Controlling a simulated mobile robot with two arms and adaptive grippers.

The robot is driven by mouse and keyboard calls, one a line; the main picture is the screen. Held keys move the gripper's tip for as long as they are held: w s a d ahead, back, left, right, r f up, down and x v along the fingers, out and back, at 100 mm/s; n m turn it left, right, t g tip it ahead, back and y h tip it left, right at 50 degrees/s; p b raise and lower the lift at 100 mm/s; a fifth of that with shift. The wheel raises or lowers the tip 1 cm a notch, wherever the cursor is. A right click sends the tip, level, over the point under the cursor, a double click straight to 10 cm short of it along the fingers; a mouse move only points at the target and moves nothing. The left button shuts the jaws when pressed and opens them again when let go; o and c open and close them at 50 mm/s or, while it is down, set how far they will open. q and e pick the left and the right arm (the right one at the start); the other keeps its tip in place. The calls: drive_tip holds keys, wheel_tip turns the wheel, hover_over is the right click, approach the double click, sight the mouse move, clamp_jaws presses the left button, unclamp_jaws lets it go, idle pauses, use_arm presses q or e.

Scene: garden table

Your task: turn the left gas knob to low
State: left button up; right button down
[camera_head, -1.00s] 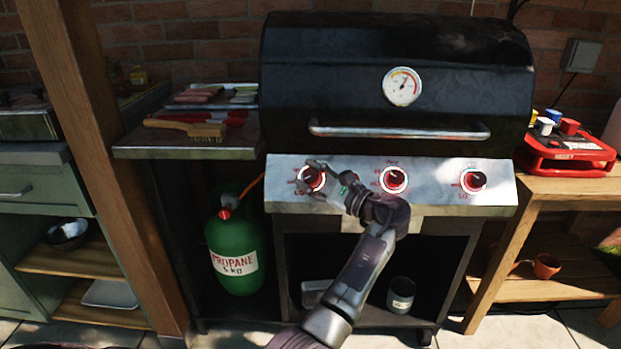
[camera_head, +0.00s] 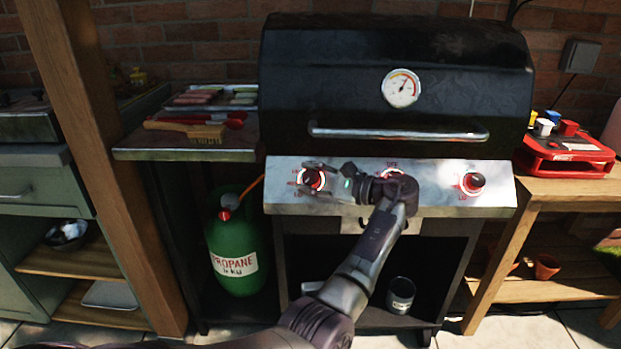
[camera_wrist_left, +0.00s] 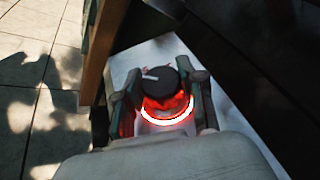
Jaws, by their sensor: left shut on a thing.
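The left gas knob (camera_head: 311,180) is dark with a red, glowing ring, at the left end of the grill's steel front panel. It also shows in the left wrist view (camera_wrist_left: 163,92), with a pale pointer mark on its dark cap. My left gripper (camera_head: 316,178) is shut on this knob, one finger on each side; the wrist view shows the fingers (camera_wrist_left: 163,100) around it. The middle knob (camera_head: 391,177) is partly hidden by my left arm. The right knob (camera_head: 473,183) is in clear view. My right gripper is not in view.
The closed black grill lid (camera_head: 300,70) with its handle (camera_head: 400,132) is just above the panel. A green propane bottle (camera_head: 234,240) stands below left. A side shelf (camera_head: 150,148) holds a brush (camera_head: 190,130). A wooden table (camera_head: 570,190) stands at right.

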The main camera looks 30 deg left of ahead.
use_arm(q)
drive_tip(key=o, duration=1.1)
drive_tip(key=shift+c, duration=0.2)
drive_tip(key=shift+o, duration=0.4)
drive_tip(key=shift+d, duration=0.25)
drive_tip(key=d+r, duration=0.1)
drive_tip(key=d, duration=1)
drive_tip(key=shift+w+d, duration=0.25)
drive_tip(key=shift+w, duration=0.2)
